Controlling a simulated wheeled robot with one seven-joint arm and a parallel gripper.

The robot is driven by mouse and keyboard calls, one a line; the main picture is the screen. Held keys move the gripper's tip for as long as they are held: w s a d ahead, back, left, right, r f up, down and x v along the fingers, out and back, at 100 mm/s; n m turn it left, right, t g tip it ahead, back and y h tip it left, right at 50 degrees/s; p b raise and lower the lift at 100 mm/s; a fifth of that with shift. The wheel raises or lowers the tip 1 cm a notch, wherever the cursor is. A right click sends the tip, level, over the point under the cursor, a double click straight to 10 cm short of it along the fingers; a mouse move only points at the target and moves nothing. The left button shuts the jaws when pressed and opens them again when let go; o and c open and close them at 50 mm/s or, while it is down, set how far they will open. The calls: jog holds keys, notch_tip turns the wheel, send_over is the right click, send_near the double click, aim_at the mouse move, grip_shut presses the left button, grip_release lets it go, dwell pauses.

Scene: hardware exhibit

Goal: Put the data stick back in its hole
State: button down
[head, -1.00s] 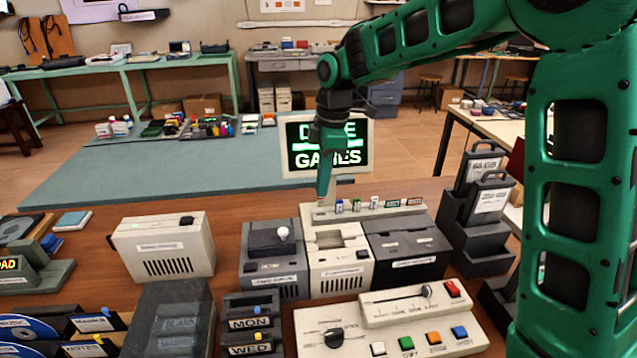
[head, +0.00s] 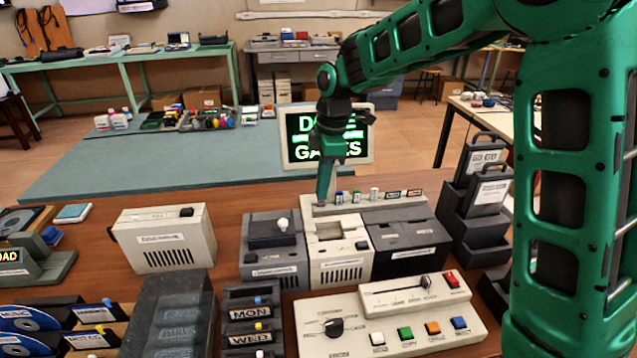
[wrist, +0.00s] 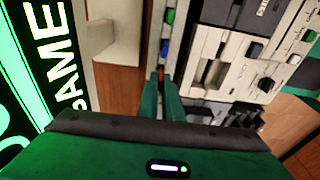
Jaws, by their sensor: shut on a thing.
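My gripper (head: 322,199) points down at the left end of the pale stick rack (head: 402,206). In the wrist view my gripper (wrist: 161,84) is shut on a small red data stick (wrist: 160,72), of which only a bit shows between the fingertips. The stick is in line with the rack's row, beside a blue stick (wrist: 164,47) and a green stick (wrist: 169,16). The fingers hide its lower end, so I cannot tell whether it sits in the hole or just above it.
A monitor reading "DONE GAMES" (head: 327,138) stands close behind my gripper. In front of the rack are a pale slotted unit (head: 338,268) and dark boxes (head: 409,245). A control panel (head: 390,320) lies nearer. Bare wood shows left of the rack.

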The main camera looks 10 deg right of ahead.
jog(key=shift+f, duration=0.8)
jog(key=c, duration=1.8)
grip_release()
jog(key=shift+c, duration=0.2)
jog(key=shift+r, duration=4)
jog(key=shift+d, duration=0.1)
